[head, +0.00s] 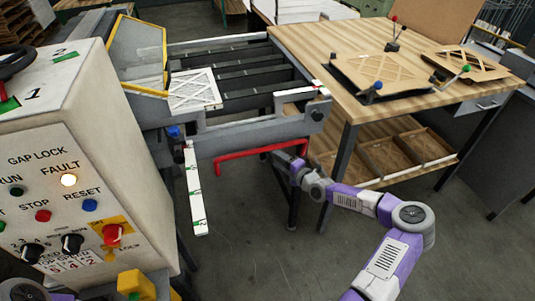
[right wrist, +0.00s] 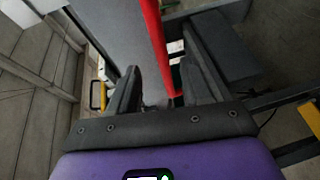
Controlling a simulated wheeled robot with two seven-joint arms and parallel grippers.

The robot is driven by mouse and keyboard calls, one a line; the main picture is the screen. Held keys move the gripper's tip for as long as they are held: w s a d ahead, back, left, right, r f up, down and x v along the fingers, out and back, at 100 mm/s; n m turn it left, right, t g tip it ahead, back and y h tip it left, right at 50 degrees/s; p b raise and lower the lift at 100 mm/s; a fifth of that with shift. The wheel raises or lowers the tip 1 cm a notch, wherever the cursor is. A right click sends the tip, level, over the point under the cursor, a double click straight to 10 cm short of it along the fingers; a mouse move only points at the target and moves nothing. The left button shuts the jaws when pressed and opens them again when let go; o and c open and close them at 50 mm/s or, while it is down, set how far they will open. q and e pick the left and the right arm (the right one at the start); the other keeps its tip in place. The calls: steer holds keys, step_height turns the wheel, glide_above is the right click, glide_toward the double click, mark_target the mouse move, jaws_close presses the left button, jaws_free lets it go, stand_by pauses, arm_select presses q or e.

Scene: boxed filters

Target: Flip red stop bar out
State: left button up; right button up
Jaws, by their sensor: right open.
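The red stop bar (head: 250,151) runs under the front rail of the conveyor frame, with a bent end at its right. My right gripper (head: 281,158) is at the bar's right part, just below it. In the right wrist view the jaws (right wrist: 162,78) are open, and the red bar (right wrist: 154,40) passes between the two fingers, nearer the right one. I cannot tell whether a finger touches it. My left gripper is not in view; only a bit of purple arm shows at the bottom left.
The conveyor frame (head: 250,133) stands above the bar, with a filter (head: 194,89) on it. A control cabinet (head: 75,110) with a lit fault lamp (head: 68,180) is at left. A white marked strip (head: 194,190) hangs left of the bar. A wooden table (head: 330,50) stands at right.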

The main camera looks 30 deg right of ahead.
mark_target(265, 151)
steer(key=b+x, duration=0.1)
steer(key=x, duration=0.6)
steer(key=shift+w, duration=0.2)
jaws_close()
